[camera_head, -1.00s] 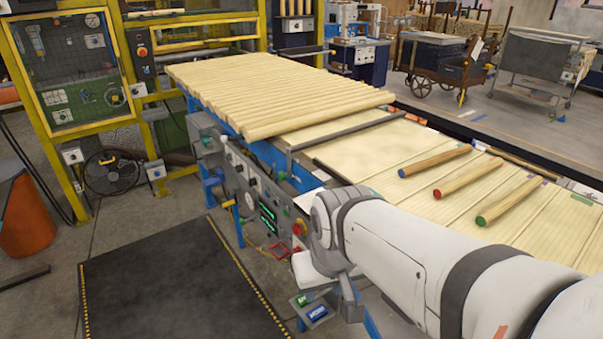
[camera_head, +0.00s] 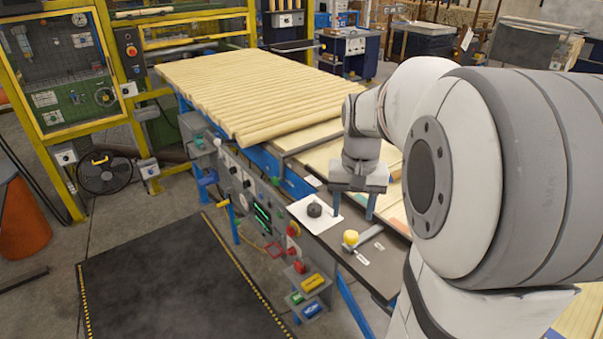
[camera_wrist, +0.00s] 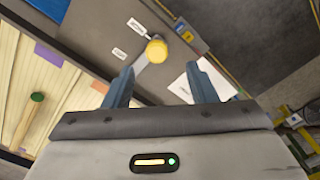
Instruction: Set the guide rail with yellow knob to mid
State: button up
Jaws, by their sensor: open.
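The yellow knob (camera_head: 350,238) stands on a dark panel (camera_head: 340,246) at the front edge of the line, beside a short grey metal strip (camera_head: 370,234). Two small white labels lie near it, their text too small to read. In the wrist view the yellow knob (camera_wrist: 156,51) is beyond the fingertips, roughly centred between them, with the grey strip running from it toward the lower left. My gripper (camera_head: 353,213) is open and empty, pointing down above the panel just behind the knob. Its two blue-grey fingers also show in the wrist view (camera_wrist: 160,75), apart from the knob.
Red buttons and a box with yellow, green and blue parts (camera_head: 310,284) sit below the edge. Wooden rods (camera_head: 250,95) cover the line behind. The dark floor mat (camera_head: 170,280) is clear.

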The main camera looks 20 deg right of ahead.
aim_at(352, 234)
jog(key=shift+w+d+r, duration=0.1)
jog(key=shift+w+d, duration=0.15)
jog(key=shift+d, duration=0.2)
jog(key=shift+f, duration=0.35)
notch_tip(352, 234, down, 7)
jog(key=shift+p, duration=0.35)
jog(key=shift+c, duration=0.3)
grip_shut()
